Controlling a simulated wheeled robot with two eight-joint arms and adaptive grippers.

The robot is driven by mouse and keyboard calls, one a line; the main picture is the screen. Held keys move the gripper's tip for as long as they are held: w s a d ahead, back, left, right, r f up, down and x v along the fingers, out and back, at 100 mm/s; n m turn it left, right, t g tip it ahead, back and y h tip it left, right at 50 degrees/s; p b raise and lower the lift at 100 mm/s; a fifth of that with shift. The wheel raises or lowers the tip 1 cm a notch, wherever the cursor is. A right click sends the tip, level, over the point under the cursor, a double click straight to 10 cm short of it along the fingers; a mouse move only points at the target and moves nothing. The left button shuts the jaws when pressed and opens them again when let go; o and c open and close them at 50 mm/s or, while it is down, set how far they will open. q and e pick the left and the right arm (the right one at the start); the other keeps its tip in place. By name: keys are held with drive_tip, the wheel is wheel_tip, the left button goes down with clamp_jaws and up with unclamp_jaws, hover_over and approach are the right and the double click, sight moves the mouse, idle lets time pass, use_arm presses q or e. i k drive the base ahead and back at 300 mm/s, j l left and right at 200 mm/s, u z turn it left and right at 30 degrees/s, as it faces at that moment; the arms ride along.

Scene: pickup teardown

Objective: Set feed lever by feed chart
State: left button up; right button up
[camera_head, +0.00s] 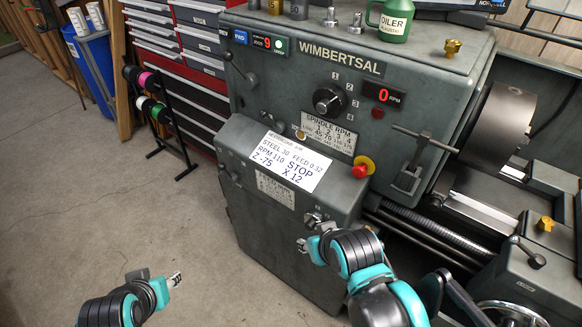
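The grey Wimbertsal lathe fills the middle and right. Its lower gearbox (230,139) carries a small, partly covered chart plate (275,188); its print is too small to read. A white job card (293,160) above it reads "STEEL 30 FEED 0.32, RPM 110, STOP, Z -75, X 12". A metal selector knob or lever (313,218) is low on the gearbox face; I cannot tell its setting. My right gripper (302,245) is just below it, apparently not holding it; its fingers are mostly hidden. My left gripper (177,280) is over bare floor, apparently empty, its opening unclear.
The display (384,94) shows 0 RPM. A green oiler (394,20) stands on top.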

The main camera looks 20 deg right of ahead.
sight(234, 179)
drive_tip(key=i+j+z, duration=0.1)
drive_tip(key=z, duration=0.35)
drive_tip(key=j+z, duration=0.1)
drive_tip(key=z, duration=0.35)
drive_tip(key=i+j+z, duration=0.1)
drive_tip(key=z, duration=0.35)
drive_tip(key=j+z, duration=0.2)
drive_tip(key=z, duration=0.25)
drive_tip(key=j, duration=1.6)
drive_tip(key=k+l+u, duration=0.2)
drive_tip(key=l, duration=0.15)
drive_tip(key=l+u, duration=0.15)
drive_tip(key=l, duration=0.25)
drive_tip(key=k+l+u, duration=0.2)
drive_tip(key=k+u, duration=0.1)
drive_tip(key=k+l, duration=0.05)
